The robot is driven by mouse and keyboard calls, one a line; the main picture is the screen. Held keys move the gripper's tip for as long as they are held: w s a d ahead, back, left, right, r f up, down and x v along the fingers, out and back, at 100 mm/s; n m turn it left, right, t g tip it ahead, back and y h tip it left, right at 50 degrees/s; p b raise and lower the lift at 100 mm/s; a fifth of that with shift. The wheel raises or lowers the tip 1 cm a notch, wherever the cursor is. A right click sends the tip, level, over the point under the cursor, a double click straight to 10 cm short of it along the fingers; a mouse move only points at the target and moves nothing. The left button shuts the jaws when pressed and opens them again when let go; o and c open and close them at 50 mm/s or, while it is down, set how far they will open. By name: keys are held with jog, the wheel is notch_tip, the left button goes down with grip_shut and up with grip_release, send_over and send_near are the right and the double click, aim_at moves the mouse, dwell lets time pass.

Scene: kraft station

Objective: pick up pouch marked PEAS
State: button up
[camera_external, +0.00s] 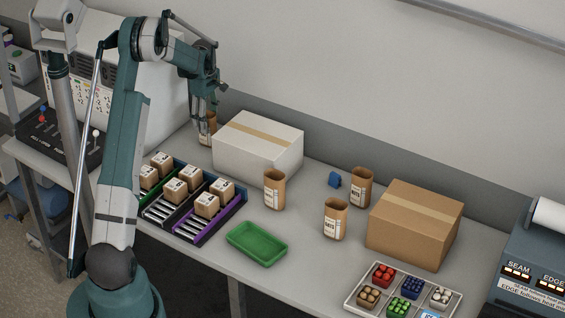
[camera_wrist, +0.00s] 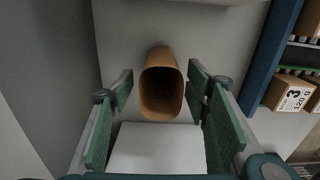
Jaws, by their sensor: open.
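A brown open-topped pouch (camera_external: 206,132) stands at the back left of the bench, partly hidden behind the white box. Its marking cannot be read from here. My gripper (camera_external: 213,106) is over this pouch. In the wrist view the same pouch (camera_wrist: 161,92) appears between the two green finger pads of my gripper (camera_wrist: 160,84), with a gap on each side. The fingers are open and hold nothing. Three other brown pouches stand further right: one near the middle (camera_external: 275,190), one in front (camera_external: 336,219) and one behind (camera_external: 360,188). Their small labels are hard to read.
A white box (camera_external: 258,148) stands close beside the pouch. Small numbered cartons (camera_external: 207,204) sit on roller lanes in front. A green tray (camera_external: 257,244), a blue block (camera_external: 335,180), a brown box (camera_external: 414,224) and a divided tray (camera_external: 350,301) occupy the rest.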

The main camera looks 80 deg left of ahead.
jog(key=shift+s+f, duration=0.1)
jog(key=shift+f, duration=2.45)
jog(key=shift+c, duration=0.4)
jog(key=c, duration=0.9)
